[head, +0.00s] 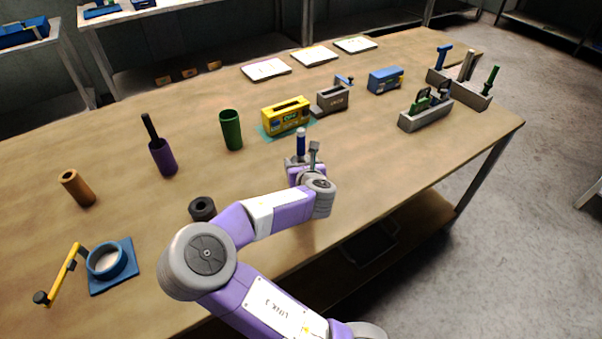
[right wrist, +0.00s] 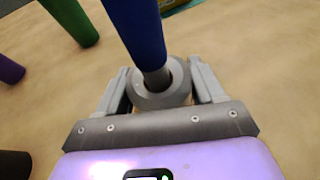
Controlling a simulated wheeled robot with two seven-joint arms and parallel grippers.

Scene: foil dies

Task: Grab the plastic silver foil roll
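A grey, silver-looking ring-shaped roll (right wrist: 160,93) with an upright blue cylinder (right wrist: 137,28) on a grey shaft in its middle lies between the fingers of my right gripper (right wrist: 164,88) in the right wrist view. The fingers flank the roll closely on both sides; I cannot tell whether they press on it. In the head view the blue cylinder (head: 300,147) stands up at my right gripper (head: 301,161), near the table's middle, and the roll is mostly hidden by the hand. My left gripper is not in view.
A yellow box (head: 286,115), a grey crank device (head: 332,101) and a green cylinder (head: 231,130) stand behind the gripper. A purple roll (head: 162,157), brown tube (head: 77,188), black ring (head: 202,208) and blue holder (head: 112,265) are to the left.

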